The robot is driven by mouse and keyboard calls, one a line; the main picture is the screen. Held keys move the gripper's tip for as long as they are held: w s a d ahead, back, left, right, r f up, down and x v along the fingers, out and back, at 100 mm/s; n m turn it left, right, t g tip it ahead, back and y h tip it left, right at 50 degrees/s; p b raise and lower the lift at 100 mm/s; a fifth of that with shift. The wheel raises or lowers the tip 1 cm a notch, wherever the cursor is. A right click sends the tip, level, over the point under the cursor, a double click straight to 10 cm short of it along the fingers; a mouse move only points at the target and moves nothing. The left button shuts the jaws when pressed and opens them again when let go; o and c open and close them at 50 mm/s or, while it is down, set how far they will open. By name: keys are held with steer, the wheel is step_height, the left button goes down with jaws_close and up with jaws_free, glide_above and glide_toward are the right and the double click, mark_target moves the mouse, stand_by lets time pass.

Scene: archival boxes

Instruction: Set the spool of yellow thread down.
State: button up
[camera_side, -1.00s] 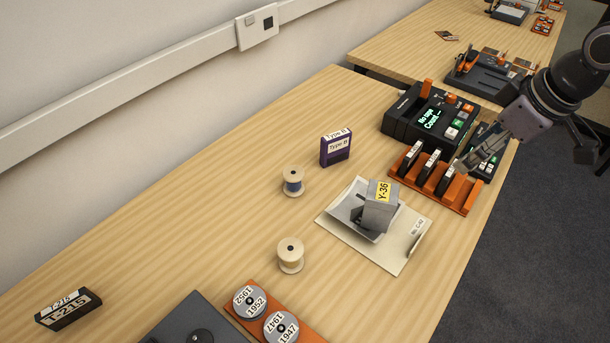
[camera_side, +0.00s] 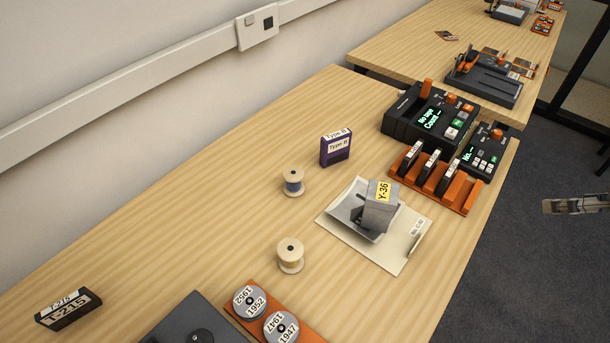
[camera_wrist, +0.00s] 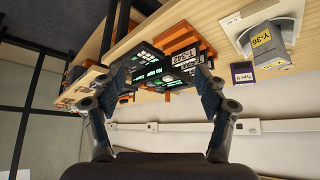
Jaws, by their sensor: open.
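A spool with pale yellowish thread (camera_side: 290,255) stands upright on the wooden table, in front of the grey tray in the side view. A second spool with blue-grey thread (camera_side: 293,182) stands upright farther back. My gripper (camera_side: 550,206) is at the right edge of the side view, beyond the table's edge and well apart from both spools. In the wrist view my gripper (camera_wrist: 161,78) has its two fingers spread wide with nothing held between them. I cannot make out either spool in the wrist view.
A tray (camera_side: 340,212) with the Y-36 box (camera_side: 381,205) lies on a pale board. A purple Type B box (camera_side: 336,150) stands behind. An orange rack (camera_side: 459,197) holds black cartridges near a black console (camera_side: 408,113). Bare table surrounds the spools.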

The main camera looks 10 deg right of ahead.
mark_target(292, 248)
steer(key=shift+r, duration=0.1)
step_height(292, 248, up, 5)
steer(key=w+a+n+g+y, duration=0.35)
steer(key=a+n+y, duration=0.45)
steer(key=a, duration=1.1)
steer(key=w+a+n+g+y, duration=0.35)
steer(key=a+n+y, duration=0.45)
steer(key=a, duration=1.1)
step_height(292, 248, down, 16)
steer(key=n+h, duration=0.2)
steer(key=h, duration=0.1)
steer(key=x, duration=0.9)
steer(key=shift+s+a+f, duration=0.25)
steer(key=shift+s, duration=0.1)
steer(key=c, duration=1.3)
